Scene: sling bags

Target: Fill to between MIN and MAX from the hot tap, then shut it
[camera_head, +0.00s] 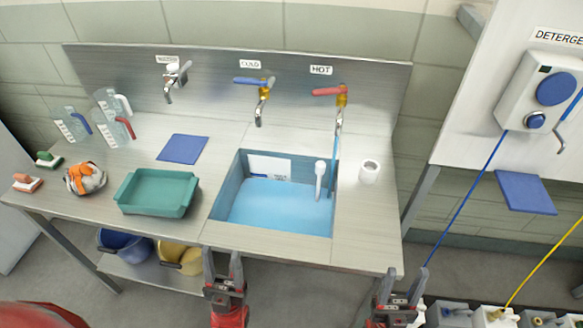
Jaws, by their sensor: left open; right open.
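The hot tap (328,92), with a red lever and brass body, is on the backsplash under the HOT label (321,70). A thin blue stream (335,150) runs from its spout into the sink (228,184). Blue water (275,205) covers the sink's floor. A white plate (268,166) is on the sink's back wall above the water; its marks are too small to read. A white upright pipe (320,180) stands in the sink. My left gripper (221,256) is open and empty before the counter's front edge. My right gripper (404,275) is open and empty at the front right.
The cold tap (258,88) and another tap (176,78) are further left. A green tray (157,192), blue cloth (183,149), jugs (110,104) and brushes stand left of the sink. A white cup-like piece (369,171) is right of it. A detergent dispenser (541,95) hangs at right.

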